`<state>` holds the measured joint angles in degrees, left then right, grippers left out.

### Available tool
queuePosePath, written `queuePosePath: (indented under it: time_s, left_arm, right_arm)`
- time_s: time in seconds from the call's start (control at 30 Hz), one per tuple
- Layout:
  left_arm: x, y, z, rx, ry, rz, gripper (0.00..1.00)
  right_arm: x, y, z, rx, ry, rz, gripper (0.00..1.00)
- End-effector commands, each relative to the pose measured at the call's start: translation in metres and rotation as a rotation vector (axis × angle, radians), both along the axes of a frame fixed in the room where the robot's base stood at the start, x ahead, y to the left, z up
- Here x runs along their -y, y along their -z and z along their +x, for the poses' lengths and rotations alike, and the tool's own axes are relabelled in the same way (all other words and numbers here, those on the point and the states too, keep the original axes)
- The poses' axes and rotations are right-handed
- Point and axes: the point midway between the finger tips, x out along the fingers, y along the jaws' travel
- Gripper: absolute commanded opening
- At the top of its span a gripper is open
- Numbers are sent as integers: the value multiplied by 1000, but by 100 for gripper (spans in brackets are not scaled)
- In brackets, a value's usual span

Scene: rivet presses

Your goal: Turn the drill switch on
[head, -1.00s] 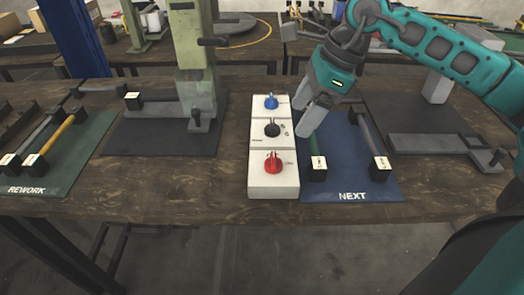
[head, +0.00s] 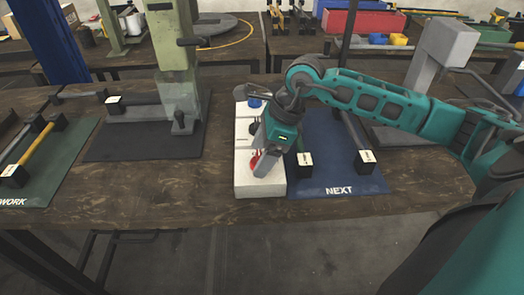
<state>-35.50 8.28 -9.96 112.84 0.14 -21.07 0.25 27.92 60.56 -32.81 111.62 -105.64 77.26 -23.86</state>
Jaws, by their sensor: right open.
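A white switch box (head: 259,186) with three panels stands on the bench. Its blue knob (head: 255,101) is at the far end, and its red knob (head: 256,160) is on the near panel. The panel lettering is too small to read, so I cannot tell which knob is the drill's. My right gripper (head: 262,160) points down at the red knob, with its open grey fingers around or just beside it; contact is unclear. My left gripper is out of view.
A blue NEXT mat (head: 340,181) with black-ended bars lies right of the box. A green press (head: 178,75) stands on a dark mat to the left, and a grey press (head: 436,65) is at the right. A green rework mat (head: 58,172) lies far left.

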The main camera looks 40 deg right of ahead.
Motion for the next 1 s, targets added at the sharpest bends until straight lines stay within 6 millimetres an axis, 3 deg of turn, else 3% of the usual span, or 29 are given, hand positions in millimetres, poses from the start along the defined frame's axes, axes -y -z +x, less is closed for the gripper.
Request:
queuePosePath:
  time_s: [0.1,0.67,1.0]
  left_arm:
    - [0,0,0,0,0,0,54]
    - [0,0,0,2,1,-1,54]
    - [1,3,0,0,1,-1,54]
  right_arm:
    - [0,0,0,0,0,0,75]
    - [0,-1,0,0,1,0,21]
    - [0,0,-1,0,50,-1,21]
